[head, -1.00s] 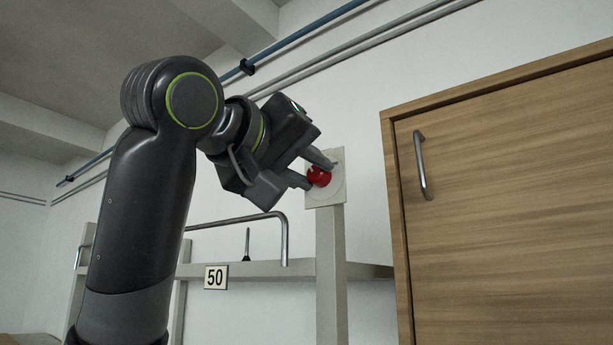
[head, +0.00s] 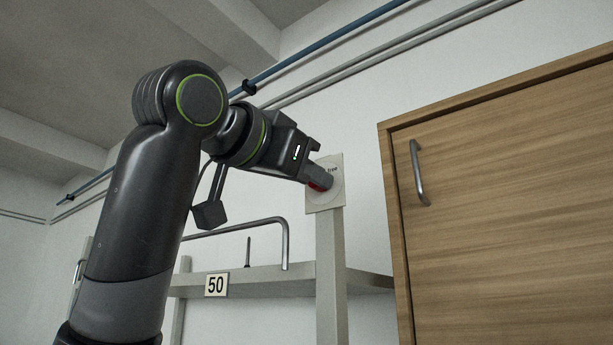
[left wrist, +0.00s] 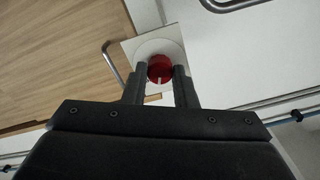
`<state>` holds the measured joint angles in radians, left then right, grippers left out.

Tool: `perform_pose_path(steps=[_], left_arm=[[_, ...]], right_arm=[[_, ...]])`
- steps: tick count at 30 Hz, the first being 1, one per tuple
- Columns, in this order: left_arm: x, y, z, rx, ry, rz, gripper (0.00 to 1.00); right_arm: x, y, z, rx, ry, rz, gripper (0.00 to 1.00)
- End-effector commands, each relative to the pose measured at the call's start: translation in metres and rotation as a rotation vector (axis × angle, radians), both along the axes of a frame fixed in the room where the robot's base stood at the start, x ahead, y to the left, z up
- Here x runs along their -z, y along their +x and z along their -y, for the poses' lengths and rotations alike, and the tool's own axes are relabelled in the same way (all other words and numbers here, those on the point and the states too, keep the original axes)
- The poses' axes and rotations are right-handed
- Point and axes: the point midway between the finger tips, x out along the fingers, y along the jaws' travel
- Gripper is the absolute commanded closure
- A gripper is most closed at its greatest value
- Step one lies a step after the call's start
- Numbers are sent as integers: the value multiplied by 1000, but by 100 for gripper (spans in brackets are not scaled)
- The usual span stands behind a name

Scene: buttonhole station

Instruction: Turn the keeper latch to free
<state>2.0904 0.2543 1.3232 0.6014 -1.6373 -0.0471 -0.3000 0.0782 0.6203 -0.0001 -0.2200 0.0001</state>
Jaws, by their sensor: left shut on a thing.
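The keeper latch is a red knob (head: 318,186) on a pale square plate (head: 338,200) at the top of a grey post. A small label at the plate's upper right seems to read "free". My left gripper (head: 320,180) is shut on the red knob, and its fingers hide most of it in the head view. In the left wrist view the knob (left wrist: 160,68) sits between the two fingertips (left wrist: 160,76), in front of a white disc on the plate (left wrist: 133,47). A pale mark shows on the knob. My right gripper is not in view.
A wooden door (head: 510,200) with a metal handle (head: 419,173) stands to the right of the post.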

Motion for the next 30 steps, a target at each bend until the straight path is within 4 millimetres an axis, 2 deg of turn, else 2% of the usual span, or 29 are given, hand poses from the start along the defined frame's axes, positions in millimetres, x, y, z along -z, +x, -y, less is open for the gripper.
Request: perform_pose_path(steps=[13, 30], left_arm=[[0, 0, 0, 0, 251, 180, 98], [0, 0, 0, 0, 322, 233, 98]], right_arm=[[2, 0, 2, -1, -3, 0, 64], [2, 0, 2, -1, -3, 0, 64]])
